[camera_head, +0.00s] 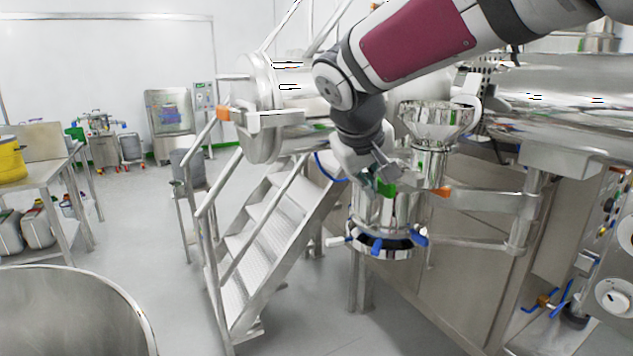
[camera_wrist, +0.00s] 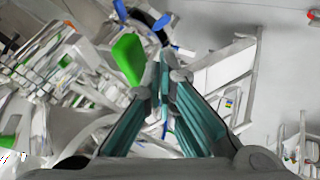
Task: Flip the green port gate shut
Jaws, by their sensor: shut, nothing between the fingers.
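The green port gate (camera_head: 387,189) shows as a small green piece at the steel vessel with blue clamps (camera_head: 382,215), right of the stairs. In the wrist view the green piece (camera_wrist: 128,58) is a bright flat block just left of my fingertips. My gripper (camera_wrist: 163,72) is shut and empty, its fingers meeting beside the green piece. Whether they touch it I cannot tell. In the head view my gripper (camera_head: 374,172) reaches down to the gate from above, and my arm hides part of the vessel top.
A steel hopper (camera_head: 437,120) stands just right of my gripper. An orange-tipped handle (camera_head: 441,192) sticks out nearby. Metal stairs with a railing (camera_head: 262,235) rise on the left. A large steel machine (camera_head: 470,270) fills the right. Open floor (camera_head: 150,230) lies further left.

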